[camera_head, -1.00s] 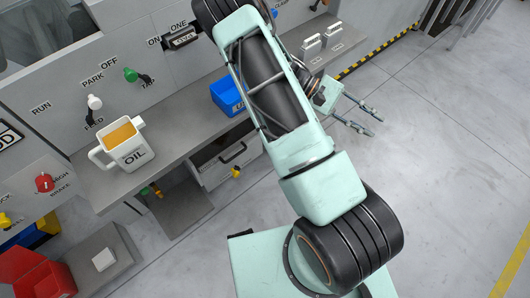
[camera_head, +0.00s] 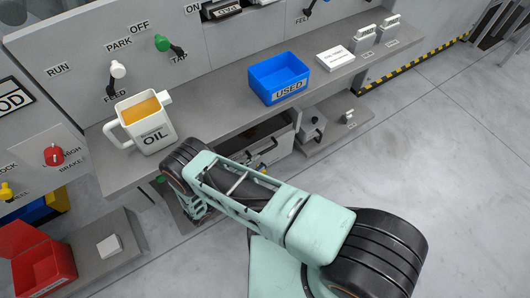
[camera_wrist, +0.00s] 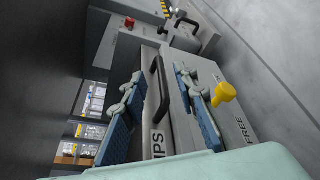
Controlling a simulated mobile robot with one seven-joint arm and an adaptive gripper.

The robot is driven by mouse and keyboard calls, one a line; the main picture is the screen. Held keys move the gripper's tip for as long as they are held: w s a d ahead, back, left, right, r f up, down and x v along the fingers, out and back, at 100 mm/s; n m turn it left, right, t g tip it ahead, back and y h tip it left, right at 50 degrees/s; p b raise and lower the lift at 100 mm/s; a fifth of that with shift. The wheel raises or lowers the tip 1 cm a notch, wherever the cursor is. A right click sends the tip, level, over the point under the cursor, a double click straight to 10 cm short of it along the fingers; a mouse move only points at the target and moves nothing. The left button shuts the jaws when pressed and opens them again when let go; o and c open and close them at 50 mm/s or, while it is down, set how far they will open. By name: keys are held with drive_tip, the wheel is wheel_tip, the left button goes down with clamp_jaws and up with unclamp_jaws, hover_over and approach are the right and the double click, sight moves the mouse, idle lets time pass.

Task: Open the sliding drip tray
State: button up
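The drip tray is a grey drawer under the bench, with a black bar handle, seen in the head view (camera_head: 264,153) partly behind my arm. In the wrist view its black handle (camera_wrist: 160,88) stands out from a grey front with a label ending in "IPS" (camera_wrist: 158,144). My gripper (camera_wrist: 158,78) is open and empty, with the handle showing between its two blue-padded fingers. I cannot tell whether they touch it. A yellow knob (camera_wrist: 224,93) sits right of the fingers, beside the word "FREE". In the head view my gripper is low beside the bench, mostly hidden.
On the bench stand a white oil jug (camera_head: 147,138), a blue "USED" bin (camera_head: 278,78) and a white block (camera_head: 335,58). A red bin (camera_head: 45,275) is at the lower left. A low grey shelf (camera_head: 325,132) lies right of the drawer. Open floor extends right.

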sight(262, 154)
drive_tip(key=shift+y, duration=0.5)
drive_tip(key=x, duration=0.3)
drive_tip(key=a+b+x, duration=0.1)
drive_tip(key=x, duration=0.2)
drive_tip(key=w+x, duration=0.1)
drive_tip(key=x, duration=0.1)
drive_tip(key=shift+w+a+f+b, duration=0.1)
drive_tip(key=shift+w+f+b, duration=0.25)
drive_tip(key=shift+f+b, duration=0.1)
clamp_jaws()
